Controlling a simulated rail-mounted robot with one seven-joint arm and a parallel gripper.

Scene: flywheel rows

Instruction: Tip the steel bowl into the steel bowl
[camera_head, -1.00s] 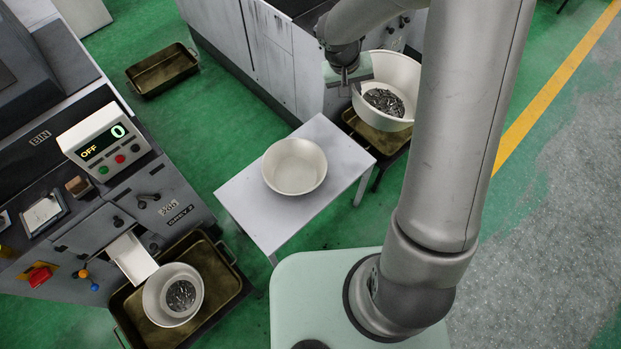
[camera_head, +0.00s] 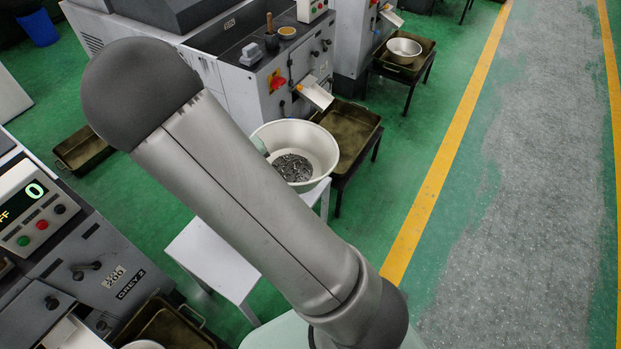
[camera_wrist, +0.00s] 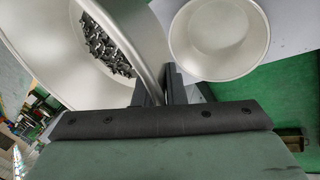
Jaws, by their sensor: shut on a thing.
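A steel bowl (camera_head: 318,139) with dark metal pieces in it is held up near the far end of the white table; it looks roughly upright. In the wrist view this bowl (camera_wrist: 55,60) fills the left side, its pieces lying in the bottom. My gripper (camera_wrist: 170,82) is shut on the bowl's wall; in the head view my arm hides it. A second steel bowl (camera_wrist: 219,38) is at the right of the wrist view, empty, on the pale table top. In the head view this bowl is hidden behind my arm.
The white table (camera_head: 213,258) is partly covered by my arm. An empty-looking brown tray (camera_head: 352,130) stands by the machine (camera_head: 262,75) behind. Another bowl (camera_head: 404,47) sits on a farther tray. A control box (camera_head: 30,210) is at left. Open floor lies right, past the yellow line.

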